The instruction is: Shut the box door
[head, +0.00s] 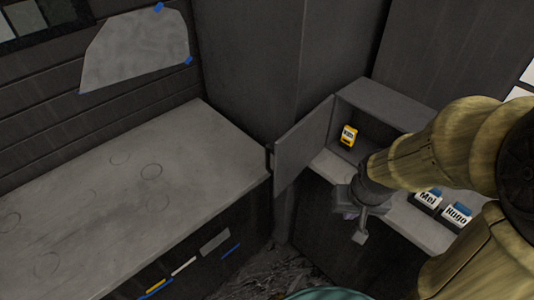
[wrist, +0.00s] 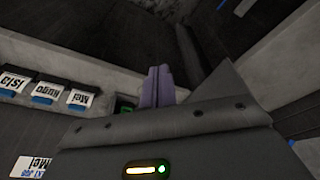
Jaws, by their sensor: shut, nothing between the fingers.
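The grey box (head: 385,103) stands on the light counter at the right, with its front open. Its flat grey door (head: 303,146) is swung wide open to the left of the opening. A yellow and black item with a white label (head: 348,136) stands inside the box. My gripper (head: 360,230) is shut and empty, in front of and below the opening, to the right of the door and apart from it. In the wrist view its purplish fingers (wrist: 157,87) are together. I cannot clearly make out the door in the wrist view.
Several labelled containers, including one marked Mel (head: 427,199) and one marked Hugo (head: 457,215), stand on the counter (head: 420,230) right of my gripper. A wide grey worktop (head: 120,205) is at left. A tall grey column (head: 250,70) stands behind the door.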

